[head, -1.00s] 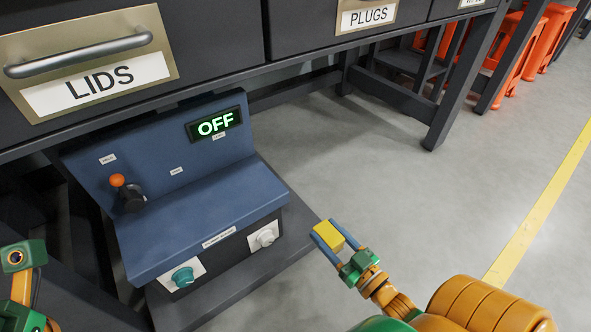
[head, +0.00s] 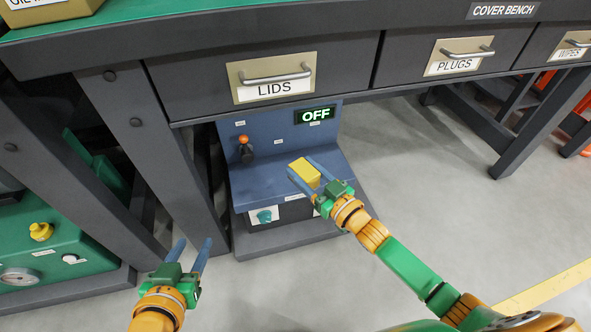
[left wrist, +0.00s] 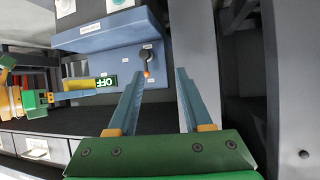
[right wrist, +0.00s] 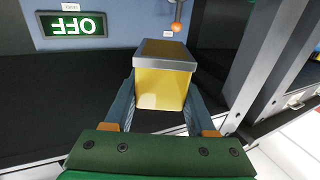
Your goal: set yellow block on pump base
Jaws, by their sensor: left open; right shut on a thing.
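The yellow block (head: 304,171) is held between the fingers of my right gripper (head: 306,175), in front of and above the blue pump base. In the right wrist view the block (right wrist: 163,84) is yellow with a grey metallic top and sits between both fingers. The pump base (head: 262,177) is a blue console with an OFF display (head: 315,115) and an orange-tipped lever (head: 245,148). It stands on a dark plinth under the bench. My left gripper (head: 191,258) is open and empty, to the left of and nearer than the console.
A green machine with a yellow knob (head: 41,231) is at far left.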

